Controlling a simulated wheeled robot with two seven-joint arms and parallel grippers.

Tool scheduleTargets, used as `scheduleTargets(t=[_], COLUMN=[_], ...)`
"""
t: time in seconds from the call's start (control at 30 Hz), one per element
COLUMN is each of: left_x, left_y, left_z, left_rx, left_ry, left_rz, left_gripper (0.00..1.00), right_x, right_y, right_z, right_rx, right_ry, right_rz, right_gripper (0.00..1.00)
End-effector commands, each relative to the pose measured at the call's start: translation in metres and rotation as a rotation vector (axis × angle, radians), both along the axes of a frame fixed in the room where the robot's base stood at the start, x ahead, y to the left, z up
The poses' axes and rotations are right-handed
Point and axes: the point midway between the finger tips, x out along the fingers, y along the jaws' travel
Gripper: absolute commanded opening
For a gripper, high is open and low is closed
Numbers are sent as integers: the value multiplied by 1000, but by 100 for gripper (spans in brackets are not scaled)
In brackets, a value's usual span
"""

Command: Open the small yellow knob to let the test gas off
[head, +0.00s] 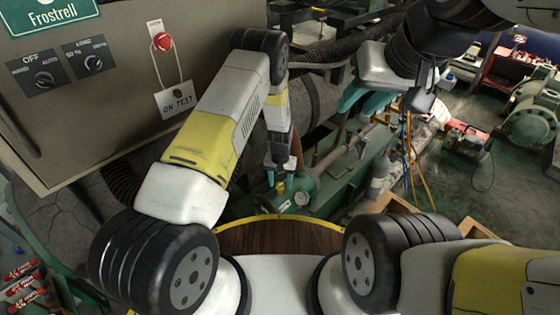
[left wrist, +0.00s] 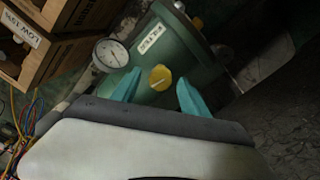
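The small yellow knob (left wrist: 160,77) sits on the face of a green vessel (left wrist: 180,55), with a white line across its front. In the head view the yellow knob (head: 280,187) is small and sits just below my left gripper (head: 280,166). In the left wrist view my left gripper (left wrist: 158,94) is open, its teal fingers on either side of the knob and apart from it. A round white gauge (left wrist: 112,53) is left of the knob. My right gripper (head: 368,92) is open and empty, higher and to the right. Whether the left fingertips reach the knob's depth is unclear.
A grey control cabinet (head: 100,110) with a red stop button (head: 164,42) and an "ON TEST" tag (head: 175,98) stands at left. Coloured hoses (head: 408,150) hang at right. Wooden crates (left wrist: 60,50) stand near the gauge. Open floor lies at far right.

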Motion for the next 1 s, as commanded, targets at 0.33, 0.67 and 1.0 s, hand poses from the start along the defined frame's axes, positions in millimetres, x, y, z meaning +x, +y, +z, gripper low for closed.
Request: scheduleTargets(t=[0.33, 0.67, 1.0], left_x=[0, 0, 0], left_y=[0, 0, 0], left_z=[14, 67, 78], left_rx=[0, 0, 0], left_ry=[-1, -1, 1], left_rz=[0, 0, 0], left_gripper=[52, 52, 52], right_x=[0, 0, 0], right_y=[0, 0, 0], right_z=[0, 0, 0], right_rx=[0, 0, 0], right_ry=[0, 0, 0], right_rz=[0, 0, 0], right_gripper=[36, 36, 36])
